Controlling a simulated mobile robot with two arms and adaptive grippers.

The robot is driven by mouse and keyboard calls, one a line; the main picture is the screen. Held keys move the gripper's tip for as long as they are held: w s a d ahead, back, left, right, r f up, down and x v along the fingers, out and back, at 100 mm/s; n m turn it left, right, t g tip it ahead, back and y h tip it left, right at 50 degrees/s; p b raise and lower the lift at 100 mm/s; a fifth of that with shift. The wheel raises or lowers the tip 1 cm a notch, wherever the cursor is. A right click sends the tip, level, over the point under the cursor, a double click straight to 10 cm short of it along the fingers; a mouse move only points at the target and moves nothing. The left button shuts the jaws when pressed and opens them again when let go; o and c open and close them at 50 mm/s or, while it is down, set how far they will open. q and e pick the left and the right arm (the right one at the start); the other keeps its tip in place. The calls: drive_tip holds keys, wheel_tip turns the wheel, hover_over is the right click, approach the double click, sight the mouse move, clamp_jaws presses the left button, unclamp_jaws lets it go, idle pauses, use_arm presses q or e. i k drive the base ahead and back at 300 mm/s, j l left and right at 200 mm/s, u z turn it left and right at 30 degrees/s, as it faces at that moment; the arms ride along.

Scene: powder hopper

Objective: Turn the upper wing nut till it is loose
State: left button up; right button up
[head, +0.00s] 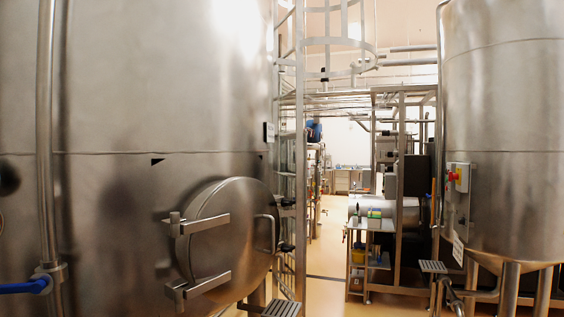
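Neither of my grippers is in the head view. A large steel tank on the left (110,110) carries a round hatch door (232,225), which looks shut. Two hinge arms (205,224) sit on the door's left side, and a bar handle (266,232) is near its right edge. Two small dark knob-like parts, an upper one (287,201) and a lower one (286,247), show just right of the door. They are too small to tell whether they are wing nuts, or whether they are tight or loose.
A second steel tank (505,120) on legs stands at the right, with a control box (457,190) bearing a red knob. A steel cart (368,250) and frames stand between the tanks. A blue-handled valve (25,286) is at lower left. A strip of floor (325,250) is clear.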

sight(284, 203)
drive_tip(key=i+l+u, duration=0.15)
drive_tip(key=u, duration=0.3)
drive_tip(key=i+l+u, duration=0.25)
drive_tip(key=u, duration=0.2)
drive_tip(key=i+l+u, duration=0.15)
drive_tip(key=l+u, duration=0.15)
drive_tip(key=u, duration=0.15)
